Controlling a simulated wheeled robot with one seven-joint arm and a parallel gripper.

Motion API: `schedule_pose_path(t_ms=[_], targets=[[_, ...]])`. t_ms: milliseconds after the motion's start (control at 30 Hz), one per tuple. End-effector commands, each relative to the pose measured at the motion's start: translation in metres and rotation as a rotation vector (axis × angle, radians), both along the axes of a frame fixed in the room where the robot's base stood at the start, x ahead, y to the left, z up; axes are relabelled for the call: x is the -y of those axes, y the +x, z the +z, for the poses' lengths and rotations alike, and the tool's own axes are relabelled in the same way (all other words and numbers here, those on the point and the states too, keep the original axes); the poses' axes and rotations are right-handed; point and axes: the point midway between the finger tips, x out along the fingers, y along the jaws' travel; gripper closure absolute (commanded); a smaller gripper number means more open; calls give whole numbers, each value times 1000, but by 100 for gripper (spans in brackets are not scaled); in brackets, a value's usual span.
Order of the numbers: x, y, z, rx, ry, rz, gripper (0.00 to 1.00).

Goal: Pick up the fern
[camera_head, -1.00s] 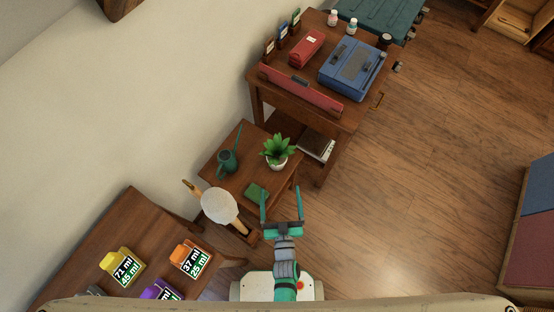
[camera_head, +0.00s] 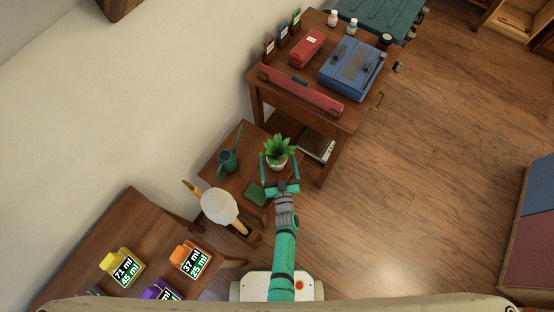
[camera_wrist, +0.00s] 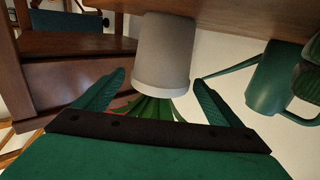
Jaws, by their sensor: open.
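The fern (camera_head: 279,149) is a green leafy plant in a pale pot on a small wooden table. In the wrist view its grey pot (camera_wrist: 164,52) appears upside down, with the leaves (camera_wrist: 156,108) partly hidden behind my gripper's base. My gripper (camera_head: 278,167) is open, with one green finger on each side of the pot. In the wrist view the fingers (camera_wrist: 158,97) stand apart from the pot with a gap on both sides, and nothing is held.
A taller desk (camera_head: 331,119) stands close behind on the right. Open floor (camera_head: 420,190) lies to the right.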

Motion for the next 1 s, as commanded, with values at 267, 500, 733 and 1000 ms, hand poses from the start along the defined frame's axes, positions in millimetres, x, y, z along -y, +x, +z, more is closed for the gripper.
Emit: schedule_pose_path(t_ms=[267,500,733,1000], targets=[[-3,30,1,1,-1,-1,11],[-6,52,0,0,0,-1,11],[-7,53,0,-1,0,-1,11],[-7,53,0,-1,0,0,71]])
